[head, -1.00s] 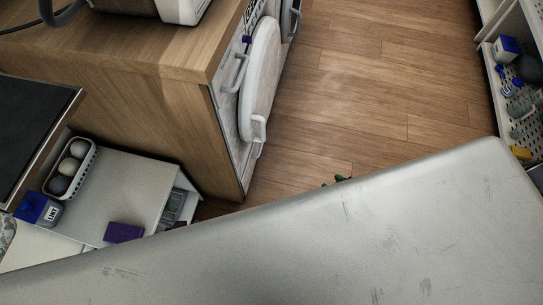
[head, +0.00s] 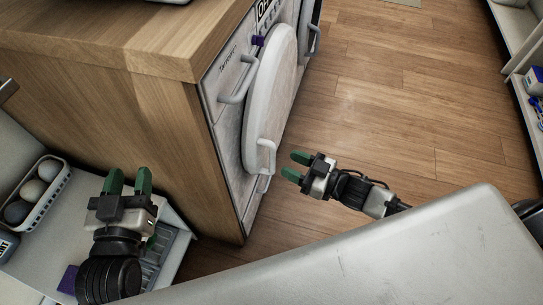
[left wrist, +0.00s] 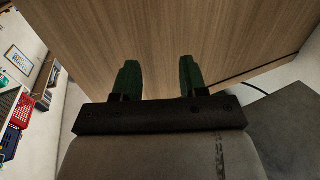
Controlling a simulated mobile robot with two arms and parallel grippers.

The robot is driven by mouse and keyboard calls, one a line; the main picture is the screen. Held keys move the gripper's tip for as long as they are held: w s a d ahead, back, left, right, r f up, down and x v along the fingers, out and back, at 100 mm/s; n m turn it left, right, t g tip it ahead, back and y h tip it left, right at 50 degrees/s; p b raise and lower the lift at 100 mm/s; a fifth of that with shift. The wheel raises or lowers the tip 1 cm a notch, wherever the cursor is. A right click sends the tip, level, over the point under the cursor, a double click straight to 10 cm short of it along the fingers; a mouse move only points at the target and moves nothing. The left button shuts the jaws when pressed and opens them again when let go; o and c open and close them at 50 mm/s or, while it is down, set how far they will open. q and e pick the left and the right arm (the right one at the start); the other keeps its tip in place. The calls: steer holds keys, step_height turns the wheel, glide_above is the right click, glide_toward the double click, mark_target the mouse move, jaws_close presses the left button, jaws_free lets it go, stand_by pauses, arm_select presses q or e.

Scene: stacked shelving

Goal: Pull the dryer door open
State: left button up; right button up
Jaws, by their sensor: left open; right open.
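The dryer (head: 226,130) is a white front-loading machine set in a wooden cabinet. Its round white door (head: 274,90) appears shut against the front. A white handle (head: 266,156) sits low on the door's edge. My right gripper (head: 294,166) is open and empty, just right of the handle and apart from it, fingers pointing left. My left gripper (head: 129,181) is open and empty, in front of the cabinet's wooden side. In the left wrist view its two green fingers (left wrist: 159,76) stand apart before the wood panel.
The wooden cabinet side (head: 160,130) stands between my left gripper and the dryer front. A low white shelf (head: 60,215) with a basket of balls (head: 36,190) is at left. Open wooden floor (head: 400,110) lies right of the dryer; shelving (head: 525,50) stands at far right.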

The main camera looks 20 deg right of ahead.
mark_target(272, 155)
arm_select(q)
steer(key=shift+s+d+r+t+h+b, duration=0.25)
steer(key=shift+r+t+h, duration=0.2)
steer(key=shift+r+t, duration=0.55)
steer(key=shift+d+r+t+h+b, duration=0.1)
steer(key=shift+r+t+h+b, duration=0.3)
steer(key=shift+r+t, duration=0.6)
arm_select(e)
steer(key=shift+x, duration=3.15)
arm_select(q)
steer(key=shift+r, duration=0.15)
arm_select(e)
steer(key=shift+f, duration=0.1)
jaws_close()
